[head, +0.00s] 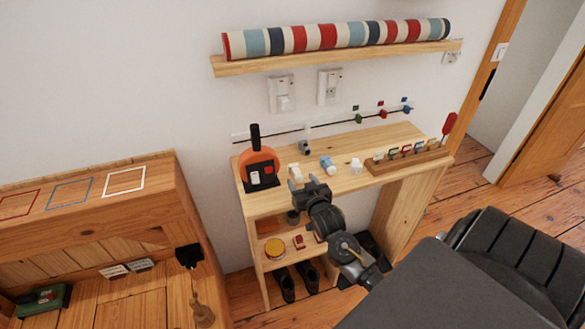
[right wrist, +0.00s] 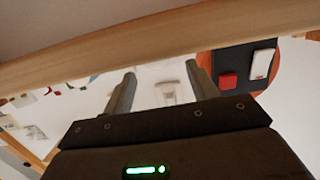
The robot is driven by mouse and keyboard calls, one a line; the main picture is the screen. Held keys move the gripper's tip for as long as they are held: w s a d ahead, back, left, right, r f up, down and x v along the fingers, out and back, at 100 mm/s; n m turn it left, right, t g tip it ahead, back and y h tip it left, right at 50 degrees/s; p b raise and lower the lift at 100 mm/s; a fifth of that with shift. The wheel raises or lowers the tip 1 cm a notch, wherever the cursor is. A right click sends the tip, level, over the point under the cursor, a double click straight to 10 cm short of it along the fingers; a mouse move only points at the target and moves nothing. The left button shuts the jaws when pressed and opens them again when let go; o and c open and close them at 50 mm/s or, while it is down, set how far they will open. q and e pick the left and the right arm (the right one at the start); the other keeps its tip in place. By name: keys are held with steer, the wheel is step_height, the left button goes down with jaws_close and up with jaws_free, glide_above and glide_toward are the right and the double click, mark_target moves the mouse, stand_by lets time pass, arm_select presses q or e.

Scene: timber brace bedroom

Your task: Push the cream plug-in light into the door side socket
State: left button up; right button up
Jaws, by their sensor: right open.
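A small cream piece (head: 295,172), which looks like the cream plug-in light, stands on the wooden desk (head: 385,140) near its front left. A similar whitish piece (head: 356,165) stands farther right. My right gripper (head: 304,184) is open and empty at the desk's front edge, just in front of the cream piece. In the right wrist view the gripper (right wrist: 161,80) has its fingers apart, with a pale object (right wrist: 168,92) beyond them; I cannot tell whether they surround it. The door side socket (head: 329,87) seems to be the right one of two wall plates. My left gripper is out of view.
The other wall plate (head: 282,93) is to the left. A shelf (head: 290,65) with a striped roll overhangs both. An orange and black device (head: 260,170), a pale blue piece (head: 327,163) and a wooden rack (head: 405,161) stand on the desk. Hooks line the wall rail.

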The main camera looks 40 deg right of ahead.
mark_target(298, 174)
steer(key=shift+w+d, duration=0.15)
steer(key=shift+w, duration=0.3)
steer(key=shift+w+d+r, duration=0.1)
steer(key=shift+w, duration=0.15)
steer(key=p+x, duration=0.1)
steer(key=x, duration=0.2)
steer(key=shift+w+d+p, duration=0.25)
steer(key=shift+w+p, duration=0.05)
steer(key=shift+w, duration=0.05)
steer(key=shift+w+d, duration=0.15)
steer(key=shift+w, duration=0.3)
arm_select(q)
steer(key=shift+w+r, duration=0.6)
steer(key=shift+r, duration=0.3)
arm_select(e)
steer(key=shift+c, duration=0.7)
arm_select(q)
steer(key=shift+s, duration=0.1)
arm_select(e)
steer(key=c, duration=0.9)
